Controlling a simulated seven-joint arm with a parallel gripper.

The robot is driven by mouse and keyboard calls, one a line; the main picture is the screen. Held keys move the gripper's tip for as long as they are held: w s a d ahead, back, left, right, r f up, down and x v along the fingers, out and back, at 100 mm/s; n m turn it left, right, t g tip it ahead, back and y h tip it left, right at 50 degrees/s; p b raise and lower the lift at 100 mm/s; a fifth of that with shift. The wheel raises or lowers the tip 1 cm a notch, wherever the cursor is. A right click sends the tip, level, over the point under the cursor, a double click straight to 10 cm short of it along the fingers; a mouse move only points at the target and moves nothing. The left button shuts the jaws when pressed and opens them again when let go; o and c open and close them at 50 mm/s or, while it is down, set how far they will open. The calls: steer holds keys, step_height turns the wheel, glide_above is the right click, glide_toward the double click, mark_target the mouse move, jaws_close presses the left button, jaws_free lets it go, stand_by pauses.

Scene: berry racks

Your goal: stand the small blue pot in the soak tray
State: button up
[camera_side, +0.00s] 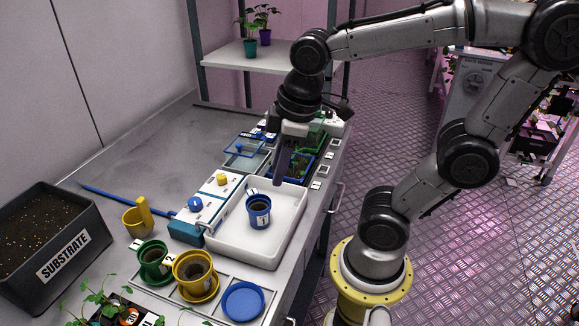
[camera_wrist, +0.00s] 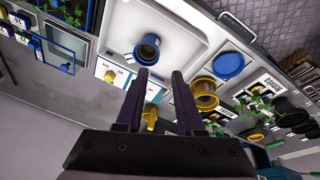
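The small blue pot (camera_side: 258,217), with a white label marked 1 and dark soil inside, stands upright in the white soak tray (camera_side: 284,231). In the wrist view the blue pot (camera_wrist: 140,53) shows beyond my fingertips, inside the tray (camera_wrist: 187,22). My gripper (camera_side: 281,177) is above the far part of the tray, a little to the right of and beyond the pot, not touching it. In the wrist view my gripper (camera_wrist: 160,74) has its two dark fingers apart with nothing between them.
A green pot (camera_side: 153,268) and a yellow pot (camera_side: 188,284) stand at the near end, beside an empty blue saucer (camera_side: 243,302). White boxes with a blue knob (camera_side: 195,203) and a yellow knob (camera_side: 222,179) border the tray's left. A substrate bin (camera_side: 90,235) is far left.

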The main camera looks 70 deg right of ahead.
steer(key=s+m+t, duration=0.1)
steer(key=s+m, duration=0.1)
steer(key=m, duration=0.1)
steer(key=s+m+t, duration=0.1)
steer(key=s, duration=0.1)
steer(key=shift+a+r+m+t, duration=0.1)
steer(key=shift+r+m+t, duration=0.2)
steer(key=shift+m, duration=0.1)
stand_by(1.6)
